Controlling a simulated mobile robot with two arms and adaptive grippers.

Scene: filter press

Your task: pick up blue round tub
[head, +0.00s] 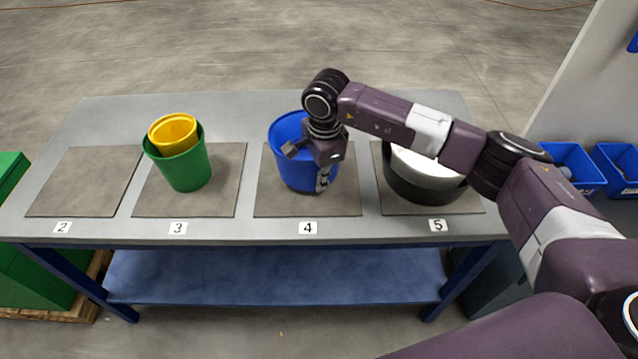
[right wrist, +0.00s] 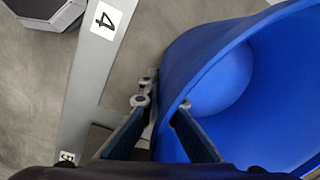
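The blue round tub (head: 296,174) stands upright on the mat at label 4, and its rim and inside fill the right of the right wrist view (right wrist: 236,70). My right gripper (head: 325,172) reaches down at the tub's front right edge. In the right wrist view, its two fingers (right wrist: 162,106) straddle the tub wall, one outside and one inside. The fingers stand apart, with a gap visible between the outer finger and the wall. In the head view my arm hides part of the tub's rim and opening. My left gripper is not in view.
A green tub (head: 186,172) with a yellow tub (head: 173,134) in it stands on mat 3. A black tub (head: 420,187) holding a white one (head: 425,165) stands on mat 5, below my right forearm. Mat 2 (head: 84,182) is empty. Blue bins (head: 575,168) lie beyond the table's right end.

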